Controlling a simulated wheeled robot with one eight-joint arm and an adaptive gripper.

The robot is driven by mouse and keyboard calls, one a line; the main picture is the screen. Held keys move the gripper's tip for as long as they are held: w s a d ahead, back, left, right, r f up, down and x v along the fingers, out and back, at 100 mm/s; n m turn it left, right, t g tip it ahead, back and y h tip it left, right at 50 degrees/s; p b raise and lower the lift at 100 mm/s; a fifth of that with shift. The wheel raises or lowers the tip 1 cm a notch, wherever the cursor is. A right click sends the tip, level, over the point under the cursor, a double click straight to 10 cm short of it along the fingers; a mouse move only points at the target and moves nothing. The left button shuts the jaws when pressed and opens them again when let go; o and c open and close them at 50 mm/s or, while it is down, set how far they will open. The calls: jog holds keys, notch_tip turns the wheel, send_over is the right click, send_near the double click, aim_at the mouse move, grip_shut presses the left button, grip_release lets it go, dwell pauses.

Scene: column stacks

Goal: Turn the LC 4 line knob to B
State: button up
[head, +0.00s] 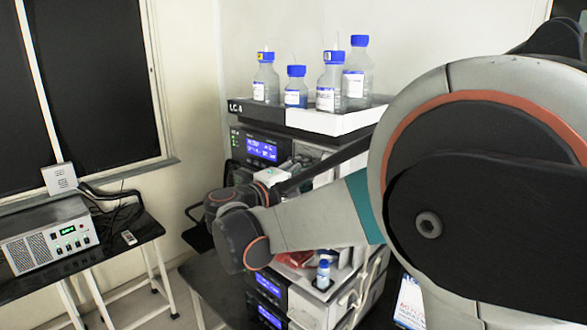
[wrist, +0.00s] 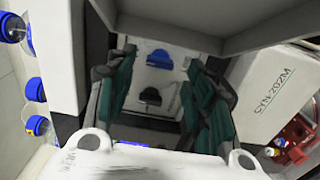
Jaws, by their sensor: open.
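I cannot read any knob label or position mark. My gripper (wrist: 160,76) is open, with its teal fingers to the left and right of these parts. Nothing is held, and I see no contact.
Several blue-capped bottles (head: 358,75) stand on the top tray (head: 325,121). Stack walls close around the gripper, with a box marked CYN-202M (wrist: 262,95) at right in the wrist view. A grey power unit (head: 45,240) sits on a side table (head: 140,232) at left.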

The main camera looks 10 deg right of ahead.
jog(key=shift+x, duration=1.35)
jog(key=shift+c, duration=0.3)
jog(key=c, duration=1)
